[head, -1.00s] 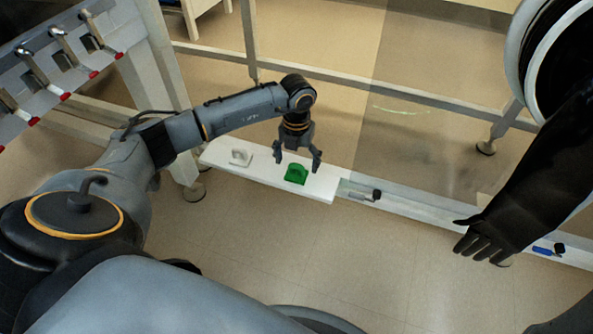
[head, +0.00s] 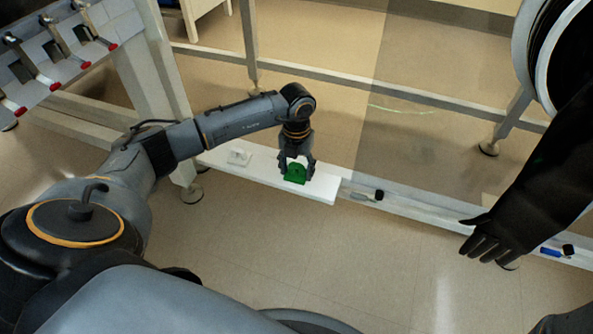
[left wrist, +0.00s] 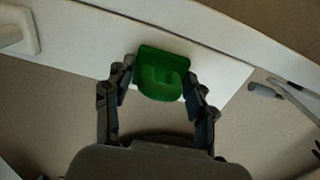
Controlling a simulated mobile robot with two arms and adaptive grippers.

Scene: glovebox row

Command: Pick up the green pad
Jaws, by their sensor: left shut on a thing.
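The green pad (head: 296,173) is a small block with a raised handle, on a white shelf board (head: 262,171) in the head view. My left gripper (head: 297,172) points down over it, with its fingers shut on the pad from both sides. In the left wrist view the green pad (left wrist: 161,74) sits between the two fingertips (left wrist: 160,82), its curved handle facing the camera. It appears to be still at the board's surface; I cannot tell if there is a gap. My right gripper is not in view.
A white pad (head: 239,156) with a handle lies on the board to the left. A grey tool with a black end (head: 367,196) and a blue marker (head: 551,251) lie along the rail to the right. A black glove (head: 487,238) hangs at the right.

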